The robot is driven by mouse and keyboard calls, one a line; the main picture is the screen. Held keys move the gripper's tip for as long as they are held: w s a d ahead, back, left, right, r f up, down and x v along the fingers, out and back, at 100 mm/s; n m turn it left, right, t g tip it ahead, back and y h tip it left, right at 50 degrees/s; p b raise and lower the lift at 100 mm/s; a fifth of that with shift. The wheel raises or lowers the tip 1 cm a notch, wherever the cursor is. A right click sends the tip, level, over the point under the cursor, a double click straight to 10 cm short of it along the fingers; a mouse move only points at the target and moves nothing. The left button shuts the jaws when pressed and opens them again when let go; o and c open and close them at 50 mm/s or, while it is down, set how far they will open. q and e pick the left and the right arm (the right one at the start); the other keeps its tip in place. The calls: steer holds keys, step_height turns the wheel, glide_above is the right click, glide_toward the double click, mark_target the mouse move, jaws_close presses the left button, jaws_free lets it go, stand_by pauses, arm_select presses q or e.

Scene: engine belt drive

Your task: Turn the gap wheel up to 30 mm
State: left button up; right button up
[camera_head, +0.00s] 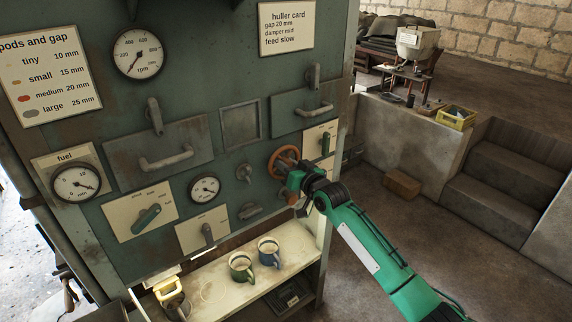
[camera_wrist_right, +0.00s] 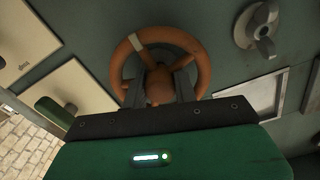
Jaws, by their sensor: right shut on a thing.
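The gap wheel is an orange-brown handwheel (camera_head: 279,158) on the right part of the green machine front. In the right wrist view its round rim (camera_wrist_right: 203,62) fills the upper middle, with a pale mark on the upper left of the rim. My right gripper (camera_head: 292,177) is at the wheel, its arm coming from the lower right. In the wrist view its two dark fingers (camera_wrist_right: 158,82) sit inside the rim, on either side of the orange-brown hub, shut on it. The gripper hides the lower part of the wheel. I see no left gripper.
A pods and gap card (camera_head: 50,78) and a huller card (camera_head: 287,27) reading gap 20 mm are on the machine. A small grey knob (camera_head: 245,173) is left of the wheel. A green mug (camera_head: 241,266) and blue mug (camera_head: 269,252) stand on the shelf below.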

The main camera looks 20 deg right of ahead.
steer(key=o, duration=0.7)
steer(key=shift+f, duration=0.1)
steer(key=shift+s, duration=0.1)
steer(key=shift+s+d, duration=0.1)
steer(key=shift+s, duration=0.2)
steer(key=b+v, duration=0.4)
steer(key=v, duration=0.9)
steer(key=shift+b, duration=0.3)
